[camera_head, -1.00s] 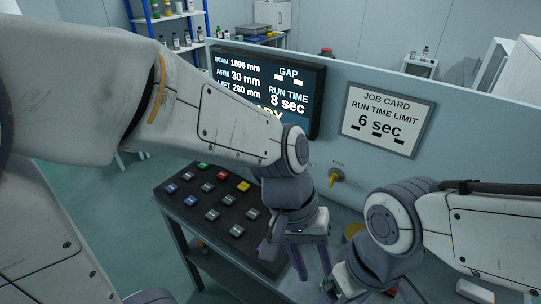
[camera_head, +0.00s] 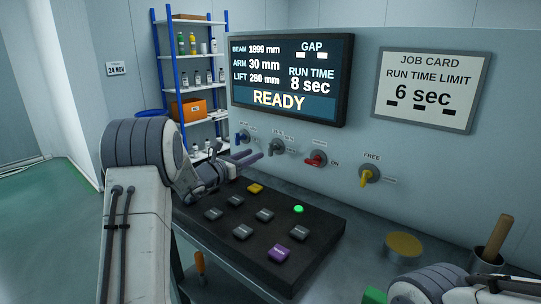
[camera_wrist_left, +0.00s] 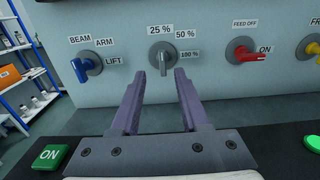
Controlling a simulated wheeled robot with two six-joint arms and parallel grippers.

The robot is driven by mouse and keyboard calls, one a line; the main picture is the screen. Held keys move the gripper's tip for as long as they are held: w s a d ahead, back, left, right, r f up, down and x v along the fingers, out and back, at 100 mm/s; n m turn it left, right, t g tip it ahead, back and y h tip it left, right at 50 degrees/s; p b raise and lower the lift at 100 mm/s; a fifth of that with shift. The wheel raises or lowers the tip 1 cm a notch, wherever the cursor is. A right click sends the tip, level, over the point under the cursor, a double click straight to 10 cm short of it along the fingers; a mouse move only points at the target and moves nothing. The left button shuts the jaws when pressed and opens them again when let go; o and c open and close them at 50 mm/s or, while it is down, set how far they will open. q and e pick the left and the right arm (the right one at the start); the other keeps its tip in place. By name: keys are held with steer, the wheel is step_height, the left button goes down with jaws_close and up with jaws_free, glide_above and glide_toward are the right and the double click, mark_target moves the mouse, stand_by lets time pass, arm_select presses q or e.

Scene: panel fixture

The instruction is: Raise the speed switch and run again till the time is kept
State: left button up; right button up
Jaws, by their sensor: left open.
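The speed switch, a grey knob marked 25 %, 50 % and 100 %, is on the panel wall in the left wrist view (camera_wrist_left: 162,58) and the head view (camera_head: 277,147). Its grey lever looks upright, in line with the 25 % mark. My left gripper (camera_head: 250,157) is open, its purple fingertips (camera_wrist_left: 161,76) just in front of the lever, one to each side. Contact cannot be told. The screen (camera_head: 290,80) reads READY and RUN TIME 8 sec. The job card (camera_head: 431,90) gives a limit of 6 sec. A green ON button (camera_wrist_left: 50,157) shows at lower left.
A blue selector (camera_wrist_left: 86,65) is left of the speed switch. A red feed switch (camera_wrist_left: 248,53), pointing to ON, and a yellow switch (camera_head: 369,174) are to the right. The black console (camera_head: 325,235) carries several buttons and a lit green lamp (camera_head: 298,209).

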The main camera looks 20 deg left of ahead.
mark_target(269, 147)
arm_select(q)
steer(key=x, duration=0.9)
steer(key=shift+w+d+p, duration=0.2)
steer(key=shift+p, duration=0.1)
jaws_close()
